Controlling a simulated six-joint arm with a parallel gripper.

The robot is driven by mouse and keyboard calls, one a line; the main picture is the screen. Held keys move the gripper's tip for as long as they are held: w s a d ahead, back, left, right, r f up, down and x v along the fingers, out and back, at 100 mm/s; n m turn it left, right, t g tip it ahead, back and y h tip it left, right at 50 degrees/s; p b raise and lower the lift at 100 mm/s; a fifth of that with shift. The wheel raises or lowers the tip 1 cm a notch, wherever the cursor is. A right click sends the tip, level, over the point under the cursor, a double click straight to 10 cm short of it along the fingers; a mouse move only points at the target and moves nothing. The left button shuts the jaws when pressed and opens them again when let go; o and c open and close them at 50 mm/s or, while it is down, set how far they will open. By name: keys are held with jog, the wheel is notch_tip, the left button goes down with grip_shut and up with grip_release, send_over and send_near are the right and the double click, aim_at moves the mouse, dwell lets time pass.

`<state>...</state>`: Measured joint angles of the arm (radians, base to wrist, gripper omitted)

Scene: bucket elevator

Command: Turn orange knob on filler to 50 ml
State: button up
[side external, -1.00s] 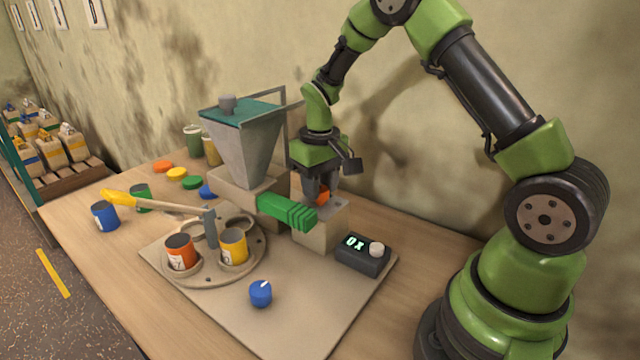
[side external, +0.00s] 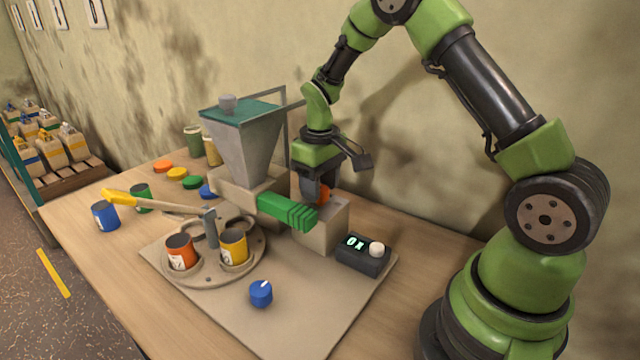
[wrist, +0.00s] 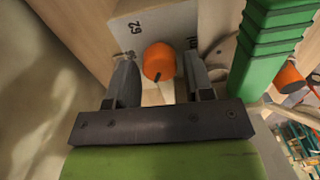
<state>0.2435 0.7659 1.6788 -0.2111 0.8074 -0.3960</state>
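The orange knob (wrist: 159,62) sits on the light face of the filler block (wrist: 124,14), between my gripper's two fingers (wrist: 160,72) in the wrist view. The fingers stand apart on either side of it, with a narrow gap visible on each side. A dark pointer mark shows on the knob's lower edge. Dark numbers are printed on the face around the knob; some are partly covered by the fingers. In the side view my gripper (side external: 318,190) is at the filler block (side external: 318,238), and the orange knob (side external: 325,194) is partly hidden behind a finger.
A green ribbed part (side external: 287,211) lies close beside my gripper, under the grey hopper (side external: 243,145). A display box (side external: 363,255) with a pale knob stands in front.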

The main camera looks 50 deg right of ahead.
jog(key=shift+o, duration=0.6)
notch_tip(320, 180, up, 9)
jog(key=shift+r, duration=0.5)
